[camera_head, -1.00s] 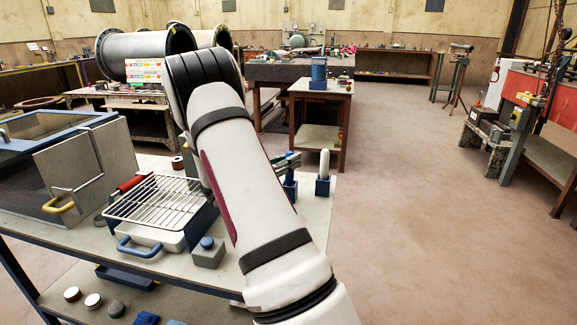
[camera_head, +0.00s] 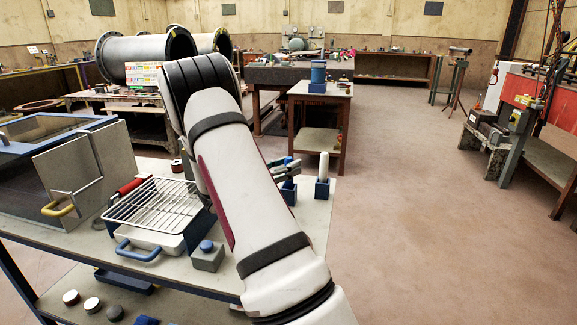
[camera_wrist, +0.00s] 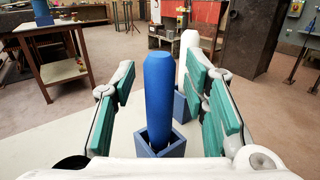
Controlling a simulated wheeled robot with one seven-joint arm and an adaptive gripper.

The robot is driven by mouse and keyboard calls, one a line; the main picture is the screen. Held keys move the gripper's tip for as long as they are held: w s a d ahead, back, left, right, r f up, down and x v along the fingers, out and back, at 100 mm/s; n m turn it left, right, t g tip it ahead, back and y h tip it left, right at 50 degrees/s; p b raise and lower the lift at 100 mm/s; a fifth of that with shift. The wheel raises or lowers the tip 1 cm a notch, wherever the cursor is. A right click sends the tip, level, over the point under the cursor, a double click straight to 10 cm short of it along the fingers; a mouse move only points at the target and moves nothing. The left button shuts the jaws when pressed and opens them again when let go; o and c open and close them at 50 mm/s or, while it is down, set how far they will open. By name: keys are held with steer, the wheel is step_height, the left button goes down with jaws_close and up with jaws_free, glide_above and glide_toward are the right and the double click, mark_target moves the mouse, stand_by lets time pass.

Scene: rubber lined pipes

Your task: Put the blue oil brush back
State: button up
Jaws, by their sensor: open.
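The blue oil brush (camera_wrist: 160,95) stands upright in a blue square holder (camera_wrist: 160,148) in the wrist view, its handle up. My gripper (camera_wrist: 165,95) is open, with its green-padded fingers on either side of the handle and visible gaps to both. In the head view my gripper (camera_head: 282,170) is at the table's right part, mostly hidden behind my arm. The blue brush is hard to make out there; part of its holder (camera_head: 289,191) shows.
A white-handled brush (camera_head: 323,166) stands in a second blue holder just right. A wire rack over a tray (camera_head: 155,205), a grey box with a blue button (camera_head: 207,256) and an open glass-sided cabinet (camera_head: 70,170) occupy the table's left. Floor to the right is clear.

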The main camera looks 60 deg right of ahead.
steer(key=p+v, duration=0.2)
steer(key=v, duration=0.9)
steer(key=s+a+r+m+g+y, duration=0.2)
steer(key=s+a+r+m+y, duration=0.75)
steer(key=s, duration=0.55)
steer(key=s+a+m+t+y, duration=0.3)
steer(key=s+a, duration=0.5)
steer(key=a, duration=0.4)
steer(key=s+a+m+t+y, duration=0.3)
steer(key=s+a+y, duration=0.2)
steer(key=s+a, duration=0.3)
steer(key=a, duration=0.4)
steer(key=shift+a+f+t, duration=0.15)
steer(key=shift+a+t, duration=0.25)
steer(key=shift+y, duration=0.25)
step_height(320, 180, up, 23)
steer(key=t+p, duration=0.3)
steer(key=p, duration=1.7)
steer(key=shift+t+p, duration=0.3)
steer(key=shift+p, duration=0.1)
